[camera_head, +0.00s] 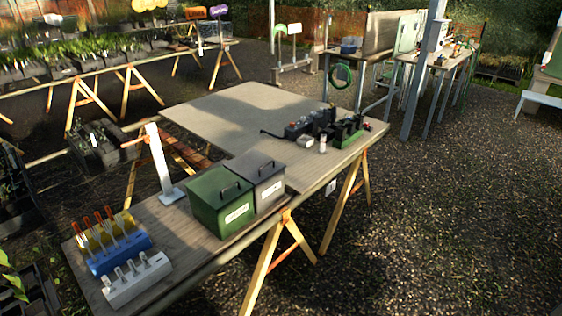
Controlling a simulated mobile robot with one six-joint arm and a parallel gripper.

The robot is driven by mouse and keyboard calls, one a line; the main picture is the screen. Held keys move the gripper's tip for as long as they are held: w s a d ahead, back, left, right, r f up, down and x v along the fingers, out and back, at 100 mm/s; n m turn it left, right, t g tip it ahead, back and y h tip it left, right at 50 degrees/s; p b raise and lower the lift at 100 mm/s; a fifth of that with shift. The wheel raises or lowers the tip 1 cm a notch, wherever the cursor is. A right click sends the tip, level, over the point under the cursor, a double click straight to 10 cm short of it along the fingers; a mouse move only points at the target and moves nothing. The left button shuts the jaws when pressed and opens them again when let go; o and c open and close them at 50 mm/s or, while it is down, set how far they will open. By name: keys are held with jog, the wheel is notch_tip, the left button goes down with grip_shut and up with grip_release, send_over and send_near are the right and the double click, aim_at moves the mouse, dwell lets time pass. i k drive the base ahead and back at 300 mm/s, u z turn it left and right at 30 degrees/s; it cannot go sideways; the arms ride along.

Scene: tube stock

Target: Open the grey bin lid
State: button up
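The grey bin (268,191) stands on the wooden trestle table, right beside a green bin (222,208) and behind it to the right. The grey bin's lid (258,169) is shut flat on top. A dark arched handle (266,169) stands up from the lid. A white label shows on the bin's front wall. The green bin has its own shut lid and dark handle. My gripper does not show in this view.
A blue rack (120,254) with orange-topped tubes and a white rack (137,280) stand at the table's near left. A white post (159,162) stands behind the bins. Dark equipment (322,124) sits farther right. The board (220,115) behind the bins is mostly clear.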

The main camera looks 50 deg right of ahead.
aim_at(255, 166)
jog(key=z, duration=1.15)
jog(key=k, duration=1)
jog(key=i, duration=0.95)
